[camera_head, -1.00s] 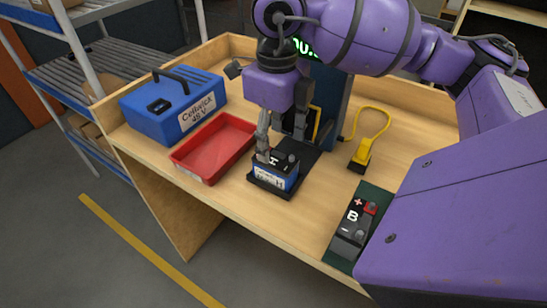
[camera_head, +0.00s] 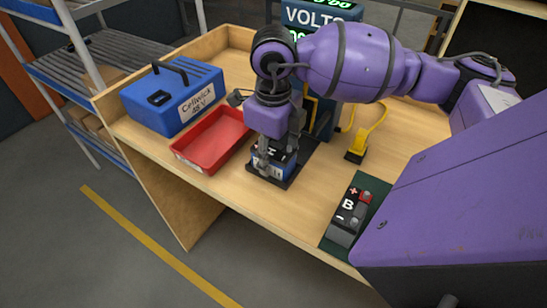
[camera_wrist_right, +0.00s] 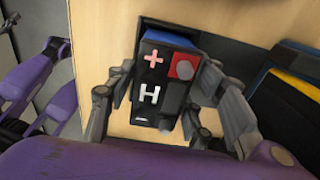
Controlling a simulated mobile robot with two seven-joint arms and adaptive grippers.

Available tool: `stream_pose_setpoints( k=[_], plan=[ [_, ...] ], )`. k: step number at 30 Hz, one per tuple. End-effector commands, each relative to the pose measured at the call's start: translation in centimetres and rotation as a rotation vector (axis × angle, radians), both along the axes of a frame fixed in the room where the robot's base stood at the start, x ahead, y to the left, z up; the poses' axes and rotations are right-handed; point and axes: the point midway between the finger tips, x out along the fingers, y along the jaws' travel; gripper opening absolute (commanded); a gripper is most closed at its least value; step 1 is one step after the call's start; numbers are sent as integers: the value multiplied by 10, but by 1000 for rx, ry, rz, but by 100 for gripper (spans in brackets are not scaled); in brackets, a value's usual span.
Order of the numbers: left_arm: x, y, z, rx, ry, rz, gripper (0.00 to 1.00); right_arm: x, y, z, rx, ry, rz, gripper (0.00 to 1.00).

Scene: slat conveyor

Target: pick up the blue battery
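The blue battery (camera_head: 262,172) has a black top marked H, a plus sign and a red terminal. It stands on a black pad on the wooden bench, and its top fills the middle of the right wrist view (camera_wrist_right: 150,112). My right gripper (camera_head: 268,158) is down over it from above and hides part of it in the head view. In the right wrist view the open fingers of my right gripper (camera_wrist_right: 165,90) lie on either side of the battery. A gap shows on the left; contact on the right is unclear.
A red tray (camera_head: 181,155) lies left of the battery, with a blue Cellwick case (camera_head: 150,118) beyond it. A dark battery marked B (camera_head: 343,224) sits on a green mat to the right. A yellow-handled tool (camera_head: 357,144) and a volts display (camera_head: 318,15) stand behind.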

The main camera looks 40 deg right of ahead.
Motion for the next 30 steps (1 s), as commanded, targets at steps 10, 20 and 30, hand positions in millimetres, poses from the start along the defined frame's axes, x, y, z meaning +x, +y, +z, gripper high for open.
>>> stream_pose_setpoints(
  k=[10, 20, 30],
  plan=[
    [0, 0, 0, 0, -1, 0, 60, 0, 0, 1, -1, -1, 0, 5],
    [1, 0, 0, 0, -2, 0, 60, 1, 0, 8, -1, -3, -1, 5],
    [0, 1, -1, 1, -2, 1, 60, -19, 16, 64, 0, -8, 5, 5]
  ],
)
